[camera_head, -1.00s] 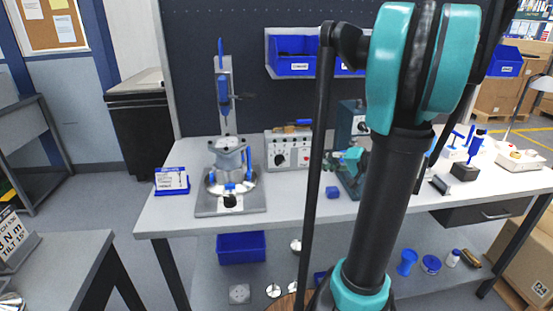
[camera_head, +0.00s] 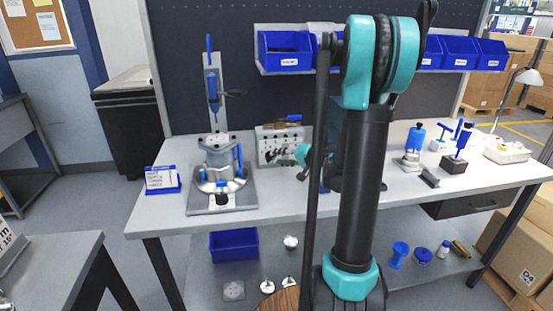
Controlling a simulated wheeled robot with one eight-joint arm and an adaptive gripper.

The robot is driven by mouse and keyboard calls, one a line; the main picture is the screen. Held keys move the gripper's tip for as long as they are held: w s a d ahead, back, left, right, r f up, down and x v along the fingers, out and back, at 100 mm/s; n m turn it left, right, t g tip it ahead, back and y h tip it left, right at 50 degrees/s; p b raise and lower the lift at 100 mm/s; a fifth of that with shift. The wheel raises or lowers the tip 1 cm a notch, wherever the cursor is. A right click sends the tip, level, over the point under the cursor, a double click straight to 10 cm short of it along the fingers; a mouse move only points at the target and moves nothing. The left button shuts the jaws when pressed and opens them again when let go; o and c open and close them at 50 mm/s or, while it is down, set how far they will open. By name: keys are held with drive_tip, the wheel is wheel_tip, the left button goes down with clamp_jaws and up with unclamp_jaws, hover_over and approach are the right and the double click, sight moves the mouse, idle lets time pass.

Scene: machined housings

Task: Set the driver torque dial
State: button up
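A light grey control box (camera_head: 268,147) with dark dials on its front stands at the back of the bench. A small brown tool with a blue part (camera_head: 289,120) lies on its top. My gripper (camera_head: 290,157) is small and dark in the head view, in front of the right part of the box face. It covers the dials there, and the red dial seen earlier is hidden. I cannot tell whether it touches a dial, nor whether its fingers are open. My teal and black arm hides the bench to the right of the box.
A press fixture with a metal housing (camera_head: 218,160) stands left of the box. A blue-framed sign (camera_head: 162,180) is at the bench's left end. Blue bins (camera_head: 286,50) hang above. Blue-handled tools (camera_head: 414,145) stand to the right. The bench front before the box is mostly clear.

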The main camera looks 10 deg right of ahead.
drive_tip(key=shift+x, duration=0.9)
clamp_jaws()
